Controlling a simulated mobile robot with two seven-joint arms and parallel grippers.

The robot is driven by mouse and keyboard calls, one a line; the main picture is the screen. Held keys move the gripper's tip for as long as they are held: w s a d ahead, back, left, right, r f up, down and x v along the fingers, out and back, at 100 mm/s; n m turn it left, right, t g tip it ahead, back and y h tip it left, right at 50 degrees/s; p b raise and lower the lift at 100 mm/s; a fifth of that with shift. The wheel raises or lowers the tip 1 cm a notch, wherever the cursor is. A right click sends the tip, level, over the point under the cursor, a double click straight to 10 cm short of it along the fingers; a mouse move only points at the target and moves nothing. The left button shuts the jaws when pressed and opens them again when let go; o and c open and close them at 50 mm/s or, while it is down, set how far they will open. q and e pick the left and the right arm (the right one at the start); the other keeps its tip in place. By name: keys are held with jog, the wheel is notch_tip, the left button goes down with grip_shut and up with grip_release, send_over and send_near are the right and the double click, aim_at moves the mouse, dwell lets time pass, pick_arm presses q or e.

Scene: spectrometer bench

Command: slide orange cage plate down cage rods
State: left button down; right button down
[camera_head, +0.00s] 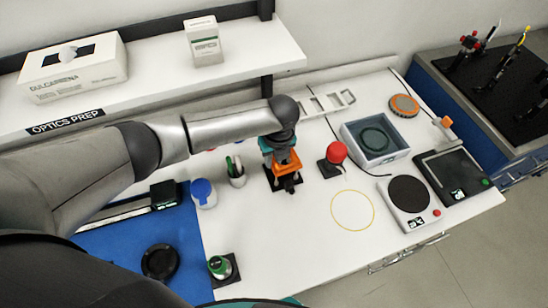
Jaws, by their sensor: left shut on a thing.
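My left gripper (282,153) points down over the white bench and is shut on the orange cage plate (288,166). The plate is small in the view and partly hidden by the gripper. Directly under it stands a dark assembly (290,184) on a black base; the cage rods are too small and covered to make out singly. I cannot tell how far down the rods the plate sits. My right gripper is not in view.
A pen cup (236,176) stands close left, and a red knob (337,152) on a black base close right. A yellow ring mark (352,210), a grey tray (372,135) and a round-topped device (410,195) lie farther right. The bench's front middle is clear.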

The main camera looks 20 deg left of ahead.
pick_arm(q)
jog(key=shift+f, duration=0.15)
jog(key=shift+f, duration=0.15)
jog(key=shift+r, duration=0.2)
jog(key=shift+r+p, duration=0.3)
jog(key=shift+p, duration=0.15)
jog(key=shift+a, duration=0.1)
dwell(0.4)
jog(key=shift+f, duration=0.25)
